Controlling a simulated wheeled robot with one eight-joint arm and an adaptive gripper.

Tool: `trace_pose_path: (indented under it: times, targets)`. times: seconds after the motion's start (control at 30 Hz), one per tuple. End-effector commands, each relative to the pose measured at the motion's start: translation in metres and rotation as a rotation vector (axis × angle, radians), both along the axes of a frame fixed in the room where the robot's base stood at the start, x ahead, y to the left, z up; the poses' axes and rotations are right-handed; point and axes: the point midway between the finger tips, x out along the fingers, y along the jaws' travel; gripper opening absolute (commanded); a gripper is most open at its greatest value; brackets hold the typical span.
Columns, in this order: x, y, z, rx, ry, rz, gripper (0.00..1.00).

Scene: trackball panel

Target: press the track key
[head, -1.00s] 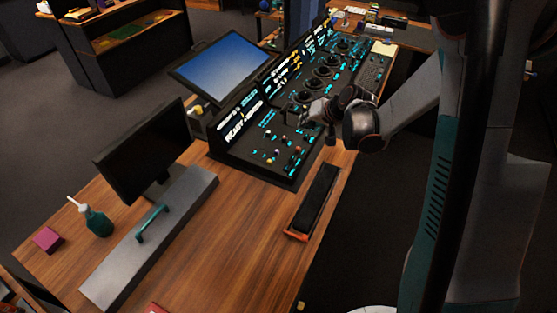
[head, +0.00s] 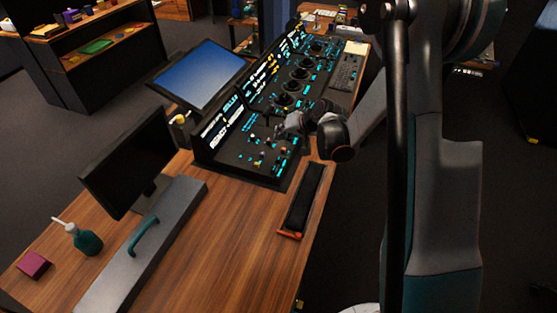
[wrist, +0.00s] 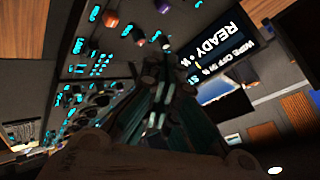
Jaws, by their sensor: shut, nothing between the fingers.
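The black control panel (head: 225,168) slopes along the desk, with lit cyan marks, coloured knobs and round trackball-like controls. It fills the upper left of the wrist view (wrist: 110,55), which is tilted. My gripper (head: 281,131) is over the near part of the panel, above the cluster of small knobs. In the wrist view my gripper (wrist: 163,70) is shut and empty, its fingers pointing toward the panel face beside several knobs. I cannot tell whether it touches the panel. I cannot read which key is the track key; my fingers hide part of the panel.
A lit sign strip reading READY (wrist: 220,50) rises behind the keys. A blue monitor (head: 200,73) stands behind the panel, and a dark monitor (head: 130,160) is at left. A black padded rest (head: 304,198) lies at the desk's front edge. Bare wood (head: 220,240) is free at the near side.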

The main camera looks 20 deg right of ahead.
Motion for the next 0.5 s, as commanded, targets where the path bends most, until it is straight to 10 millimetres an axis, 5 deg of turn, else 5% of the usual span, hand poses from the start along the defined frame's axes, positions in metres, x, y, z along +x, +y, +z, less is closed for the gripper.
trace_pose_path:
  times: [0.5]
  targets:
    - [0.000, 0.000, -0.068, 0.000, 0.000, 0.000, 0.00]
